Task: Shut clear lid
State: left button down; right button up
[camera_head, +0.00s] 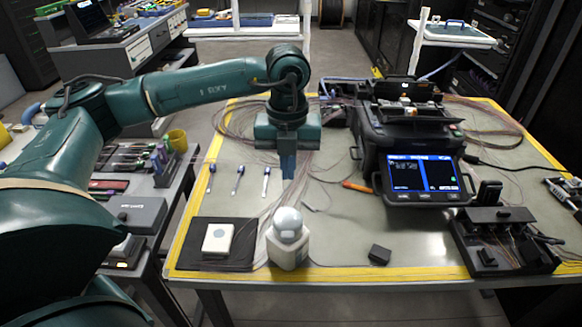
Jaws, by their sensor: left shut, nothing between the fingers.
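A white, many-sided bottle (288,254) stands near the front edge of the table. A rounded, pale, see-through-looking lid (288,220) is at its top; I cannot tell whether it is fully down. My left gripper (288,170) is shut and empty. It points down above the table, farther back than the bottle and apart from it. My right gripper is not in view.
A black splicer (400,135) with a lit screen (422,175) stands at the back right. A black mat (205,256) holding a white box (217,239) lies left of the bottle. A small black block (379,255) lies to its right. A black tray (517,262) is at the right edge. Loose fibres cross the table (340,230).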

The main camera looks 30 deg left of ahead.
pick_arm(q)
notch_tip(320, 180, up, 4)
jog(key=shift+r+p, duration=0.1)
jog(key=shift+p, duration=1.05)
